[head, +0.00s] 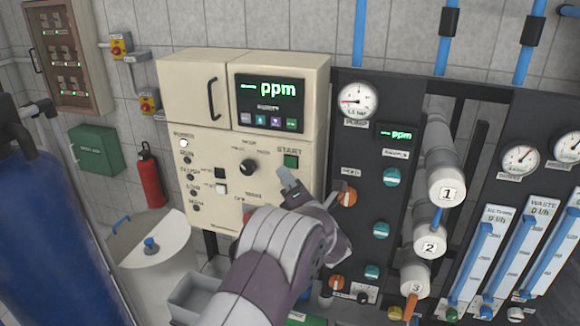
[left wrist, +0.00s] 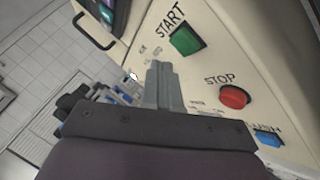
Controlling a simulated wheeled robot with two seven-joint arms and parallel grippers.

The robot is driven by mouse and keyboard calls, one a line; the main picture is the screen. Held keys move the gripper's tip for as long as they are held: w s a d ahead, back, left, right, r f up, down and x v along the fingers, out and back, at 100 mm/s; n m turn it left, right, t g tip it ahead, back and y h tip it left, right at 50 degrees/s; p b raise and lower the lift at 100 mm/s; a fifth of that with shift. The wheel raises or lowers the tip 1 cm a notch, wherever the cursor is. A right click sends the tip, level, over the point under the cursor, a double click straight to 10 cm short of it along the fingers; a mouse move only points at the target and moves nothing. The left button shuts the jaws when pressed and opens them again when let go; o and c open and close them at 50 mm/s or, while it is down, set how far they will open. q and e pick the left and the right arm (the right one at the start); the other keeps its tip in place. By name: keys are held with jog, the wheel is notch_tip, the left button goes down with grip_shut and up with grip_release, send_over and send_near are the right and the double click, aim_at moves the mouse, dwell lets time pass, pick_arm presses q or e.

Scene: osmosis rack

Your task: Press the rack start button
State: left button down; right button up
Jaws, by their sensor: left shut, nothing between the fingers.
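The green square start button (head: 291,161) sits on the cream control panel (head: 222,201) under the word START, right of a black knob. It also shows in the left wrist view (left wrist: 186,41), above the round red stop button (left wrist: 235,97). My left gripper (head: 286,174) is shut and empty, its tips just below and left of the start button in the head view. In the left wrist view the closed fingers (left wrist: 160,72) point toward the panel, left of and below the button. A gap to the panel cannot be judged. My right gripper is not in view.
A lit ppm display (head: 268,102) is above the button. A black frame with gauges (head: 355,101), orange and teal knobs and white tubes stands close on the right. A blue tank (head: 50,220) and a white drum (head: 150,262) stand left.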

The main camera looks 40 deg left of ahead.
pick_arm(q)
jog(key=shift+w+a, duration=0.2)
jog(key=shift+w, duration=0.35)
dwell(1.6)
jog(key=shift+w+a+b, duration=0.1)
jog(key=shift+w+b, duration=0.3)
jog(key=shift+b, duration=0.55)
